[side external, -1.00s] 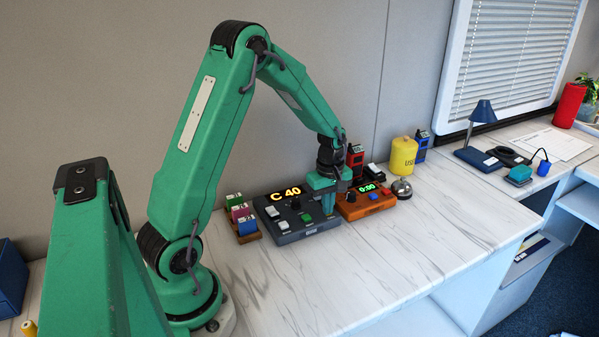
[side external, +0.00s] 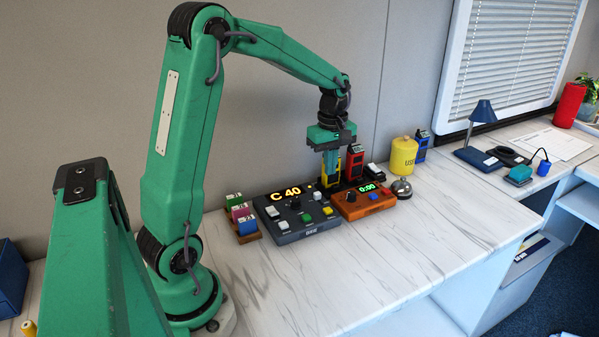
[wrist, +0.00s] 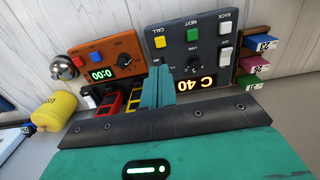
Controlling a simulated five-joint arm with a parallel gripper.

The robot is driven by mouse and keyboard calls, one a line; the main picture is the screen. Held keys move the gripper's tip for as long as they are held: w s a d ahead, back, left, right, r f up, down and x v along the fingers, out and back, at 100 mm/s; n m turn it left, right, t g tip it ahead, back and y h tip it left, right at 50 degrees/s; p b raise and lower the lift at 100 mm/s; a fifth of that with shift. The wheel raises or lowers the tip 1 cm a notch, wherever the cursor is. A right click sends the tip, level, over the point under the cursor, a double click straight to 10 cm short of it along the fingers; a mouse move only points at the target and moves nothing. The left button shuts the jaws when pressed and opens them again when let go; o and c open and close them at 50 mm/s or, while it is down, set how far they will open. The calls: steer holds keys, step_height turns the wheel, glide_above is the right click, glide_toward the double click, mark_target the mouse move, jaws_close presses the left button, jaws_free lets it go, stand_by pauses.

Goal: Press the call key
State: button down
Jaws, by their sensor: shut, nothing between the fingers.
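The grey console (side external: 310,233) lies on the white desk, its display reading C 40. The call key is the yellow button (side external: 328,211) at its right front corner; in the wrist view the yellow call key (wrist: 160,41) sits beside the CALL label. The green key (side external: 306,217) beside it is labelled NEXT. My gripper (side external: 331,184) is shut and empty, pointing down above the far right part of the console, apart from the call key. In the wrist view my gripper (wrist: 158,70) hides part of the console's display edge.
An orange timer box (side external: 349,212) stands close to the console's right. Yellow and red upright items (side external: 355,168) stand just behind. A yellow can (side external: 403,157) and a bell (side external: 402,189) are further right. A card rack (side external: 247,238) stands left. The desk in front is clear.

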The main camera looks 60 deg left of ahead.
steer(key=shift+r, duration=0.75)
steer(key=s+d+r+m+t, duration=0.2)
steer(key=s+d+r+m, duration=0.1)
steer(key=s+d+m, duration=0.4)
steer(key=s+d+r+m+t, duration=0.3)
steer(key=s+d+r+m, duration=0.1)
steer(key=s+d+m, duration=0.4)
steer(key=shift+s+m, duration=1.3)
steer(key=shift+m, duration=0.2)
steer(key=shift+r, duration=0.1)
